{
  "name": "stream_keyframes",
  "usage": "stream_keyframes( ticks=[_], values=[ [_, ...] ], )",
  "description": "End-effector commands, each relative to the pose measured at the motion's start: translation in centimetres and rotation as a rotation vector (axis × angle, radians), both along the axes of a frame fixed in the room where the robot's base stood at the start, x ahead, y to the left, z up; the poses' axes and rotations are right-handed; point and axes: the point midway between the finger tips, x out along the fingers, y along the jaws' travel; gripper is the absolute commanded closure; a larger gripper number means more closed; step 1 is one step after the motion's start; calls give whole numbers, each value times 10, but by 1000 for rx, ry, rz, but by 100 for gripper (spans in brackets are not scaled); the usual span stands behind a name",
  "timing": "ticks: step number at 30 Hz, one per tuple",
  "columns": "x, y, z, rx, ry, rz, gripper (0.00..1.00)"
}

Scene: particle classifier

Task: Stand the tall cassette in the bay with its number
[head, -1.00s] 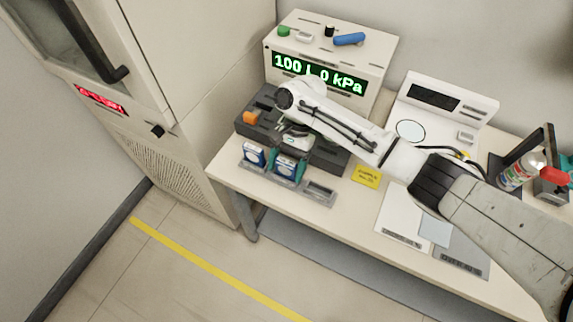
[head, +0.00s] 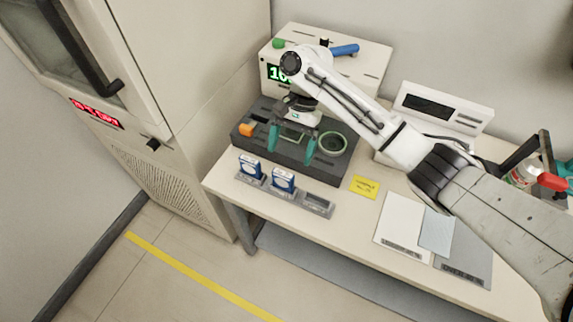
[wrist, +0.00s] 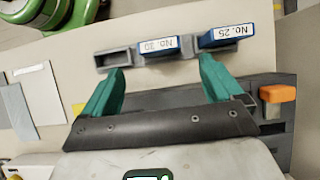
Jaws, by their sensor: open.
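Two blue-and-white cassettes stand upright in the grey bays at the front edge of the bench. The left one (head: 250,167) and the middle one (head: 283,180) show in the head view. In the wrist view the middle cassette (wrist: 160,46) reads No. 30 upside down, and the other (wrist: 224,35) appears to read No. 25 or 26. The right-hand bay (head: 317,203) is empty. I cannot tell which cassette is the tall one. My gripper (head: 290,157) is open and empty, its teal fingers apart, behind and above the cassettes without touching them.
A yellow note (head: 364,187) and papers (head: 403,222) lie to the right. A pressure display box (head: 370,70) stands at the back.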

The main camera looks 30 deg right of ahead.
Motion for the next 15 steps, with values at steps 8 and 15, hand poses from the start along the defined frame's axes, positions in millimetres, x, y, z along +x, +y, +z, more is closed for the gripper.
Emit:
stream_keyframes(
  ticks=[8,15],
  values=[
    [8,-11,24,-1,1,0,7],
    [8,-12,25,-1,1,0,7]
  ],
)
